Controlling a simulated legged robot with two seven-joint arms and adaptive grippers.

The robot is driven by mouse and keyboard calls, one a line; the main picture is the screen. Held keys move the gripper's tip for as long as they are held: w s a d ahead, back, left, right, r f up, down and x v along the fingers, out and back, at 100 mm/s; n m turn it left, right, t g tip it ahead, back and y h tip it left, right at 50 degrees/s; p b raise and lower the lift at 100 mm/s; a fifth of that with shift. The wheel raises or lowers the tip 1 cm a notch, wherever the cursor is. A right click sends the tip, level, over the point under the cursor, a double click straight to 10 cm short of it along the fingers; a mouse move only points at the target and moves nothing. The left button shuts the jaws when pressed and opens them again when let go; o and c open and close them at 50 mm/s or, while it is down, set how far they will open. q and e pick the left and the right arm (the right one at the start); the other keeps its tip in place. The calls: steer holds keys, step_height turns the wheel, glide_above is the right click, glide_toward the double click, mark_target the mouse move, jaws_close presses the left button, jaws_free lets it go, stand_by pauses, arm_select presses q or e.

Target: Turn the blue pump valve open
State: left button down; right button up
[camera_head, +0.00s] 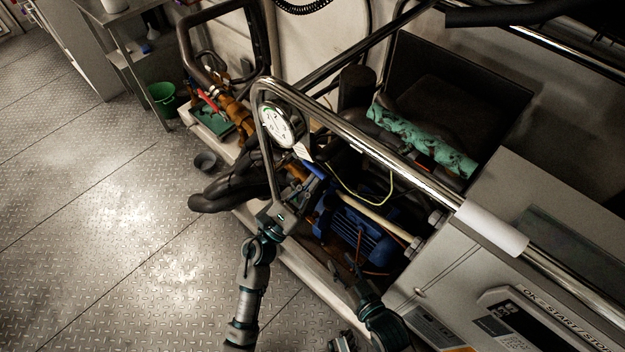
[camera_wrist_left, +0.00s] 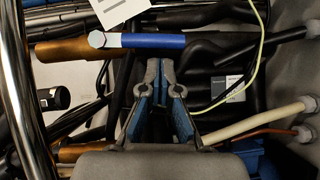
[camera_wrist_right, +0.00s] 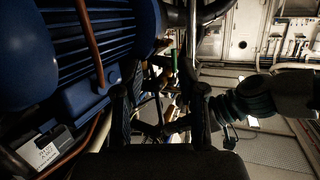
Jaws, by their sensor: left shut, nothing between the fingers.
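The blue valve handle (camera_wrist_left: 158,41) lies level across the upper middle of the left wrist view, with a pale round end at its left, in line with a brass-coloured pipe. It also shows as a small blue piece in the head view (camera_head: 315,169), below the gauge. My left gripper (camera_wrist_left: 160,68) is shut and empty, its tips just below the handle in that view; I cannot tell if they touch it. In the head view my left gripper (camera_head: 299,190) is beside the handle. My right gripper (camera_wrist_right: 161,92) is open and empty, next to the blue pump motor (camera_wrist_right: 85,45).
A steel rail (camera_head: 375,148) runs diagonally over the chiller frame. A round gauge (camera_head: 275,125) with a white tag (camera_head: 303,151) hangs near the handle. A yellow-green wire (camera_head: 365,200) and a pale pipe (camera_head: 375,215) cross nearby. The plate floor (camera_head: 120,200) at left is clear.

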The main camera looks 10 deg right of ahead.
arm_select(q)
steer(key=shift+s+a+r+p, duration=0.1)
steer(key=shift+a+r+p, duration=0.1)
steer(key=shift+r, duration=0.45)
steer(key=shift+s+a+r+p, duration=0.1)
steer(key=shift+a+r+p, duration=0.05)
steer(key=shift+r, duration=0.45)
arm_select(e)
steer(key=shift+s+a+f+g+h, duration=0.15)
steer(key=shift+s+f+g, duration=0.2)
steer(key=shift+f+g, duration=0.1)
steer(key=shift+s+a+f+g+h, duration=0.1)
steer(key=shift+s+f+g+h, duration=0.05)
steer(key=shift+s+f+g, duration=0.25)
arm_select(q)
steer(key=shift+w, duration=0.1)
arm_select(e)
steer(key=shift+w+f, duration=0.1)
steer(key=shift+w, duration=0.05)
